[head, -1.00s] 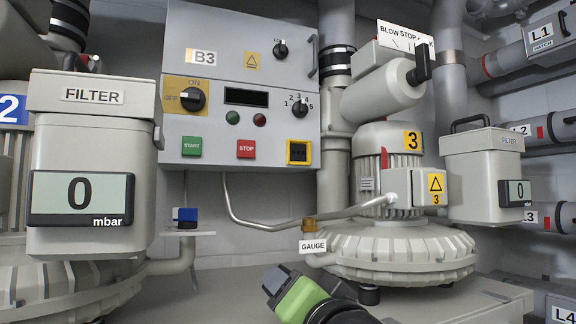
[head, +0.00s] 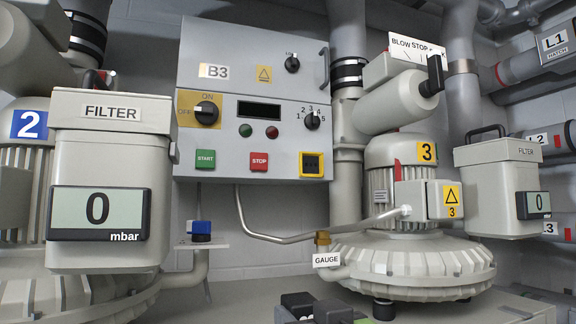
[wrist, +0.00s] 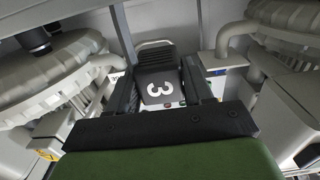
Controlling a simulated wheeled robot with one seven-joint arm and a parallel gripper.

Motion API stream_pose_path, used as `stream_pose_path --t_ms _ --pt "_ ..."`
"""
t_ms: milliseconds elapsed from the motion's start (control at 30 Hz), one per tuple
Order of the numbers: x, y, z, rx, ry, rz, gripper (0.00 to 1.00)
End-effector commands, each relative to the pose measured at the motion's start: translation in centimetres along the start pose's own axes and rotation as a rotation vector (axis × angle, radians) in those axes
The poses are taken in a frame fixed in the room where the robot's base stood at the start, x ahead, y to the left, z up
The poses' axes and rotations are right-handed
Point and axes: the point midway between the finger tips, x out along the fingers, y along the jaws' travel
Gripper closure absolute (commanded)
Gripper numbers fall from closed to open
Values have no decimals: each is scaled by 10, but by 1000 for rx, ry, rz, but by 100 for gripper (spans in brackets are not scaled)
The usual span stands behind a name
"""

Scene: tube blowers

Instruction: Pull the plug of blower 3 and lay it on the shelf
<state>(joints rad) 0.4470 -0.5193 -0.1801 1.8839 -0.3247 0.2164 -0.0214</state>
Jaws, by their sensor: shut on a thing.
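My gripper (wrist: 158,85) is shut on the dark grey plug (wrist: 157,92), which carries a white 3 in the wrist view. The plug sits between the two black fingers. In the head view only dark ends of my gripper (head: 315,308) show at the bottom edge, and I cannot make out the plug there. Blower 3 (head: 405,215) stands right of centre with its yellow 3 label. The yellow-framed socket (head: 311,164) on the B3 panel (head: 250,95) has no plug in it.
A filter box (head: 110,190) reading 0 mbar stands close at the left, in front of blower 2. A bent metal pipe (head: 265,237) and the gauge tag (head: 327,260) lie between shelf and blower 3.

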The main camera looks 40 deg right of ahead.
Motion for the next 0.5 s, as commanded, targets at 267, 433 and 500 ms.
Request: stream_pose_path --t_ms 267,433,500 --pt "0 0 9 0 1 0 93" --pt "0 0 9 0 1 0 93" --pt "0 0 9 0 1 0 93"
